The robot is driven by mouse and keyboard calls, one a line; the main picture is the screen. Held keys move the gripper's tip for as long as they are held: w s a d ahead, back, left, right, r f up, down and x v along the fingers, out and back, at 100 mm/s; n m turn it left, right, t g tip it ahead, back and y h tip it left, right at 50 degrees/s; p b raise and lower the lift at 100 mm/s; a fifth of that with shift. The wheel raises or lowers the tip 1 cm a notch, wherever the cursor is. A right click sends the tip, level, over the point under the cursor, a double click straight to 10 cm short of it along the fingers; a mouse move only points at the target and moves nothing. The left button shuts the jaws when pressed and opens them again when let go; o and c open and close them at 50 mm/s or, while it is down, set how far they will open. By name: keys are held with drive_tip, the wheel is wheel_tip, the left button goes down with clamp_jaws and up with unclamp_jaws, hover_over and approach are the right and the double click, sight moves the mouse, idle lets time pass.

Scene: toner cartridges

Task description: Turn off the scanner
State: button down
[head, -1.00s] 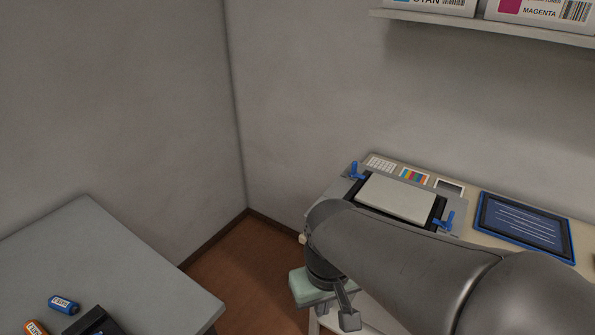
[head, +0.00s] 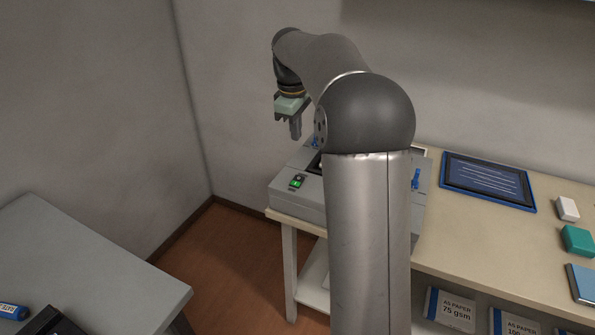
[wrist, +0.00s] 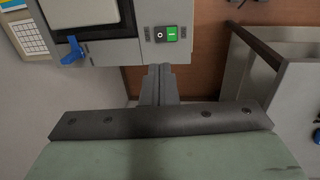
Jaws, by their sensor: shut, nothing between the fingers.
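The scanner (head: 312,203) is a grey machine with blue levers, on the beige bench. My arm hides much of it in the head view. Its front left carries a small rocker switch (head: 297,182) with a lit green part. In the wrist view the switch (wrist: 165,34) has a dark half marked with a circle and a bright green half marked with a bar. My gripper (head: 296,136) is shut and empty, above the scanner's left part in the head view. In the wrist view its fingertips (wrist: 160,68) point at the switch, just short of it in the picture.
A blue-framed tablet (head: 488,182) lies right of the scanner. A white block (head: 568,209) and a teal block (head: 578,241) sit farther right. Paper packs (head: 450,310) stand on the shelf below. A grey table (head: 75,255) is at left, with open floor between.

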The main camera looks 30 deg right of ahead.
sight(300, 178)
drive_tip(key=f, duration=0.4)
drive_tip(key=d+f, duration=0.1)
drive_tip(key=f, duration=0.4)
drive_tip(key=w+f, duration=0.1)
drive_tip(key=f, duration=0.4)
drive_tip(key=shift+d+p, duration=0.15)
drive_tip(key=shift+p, duration=0.25)
drive_tip(key=shift+d+r, duration=0.1)
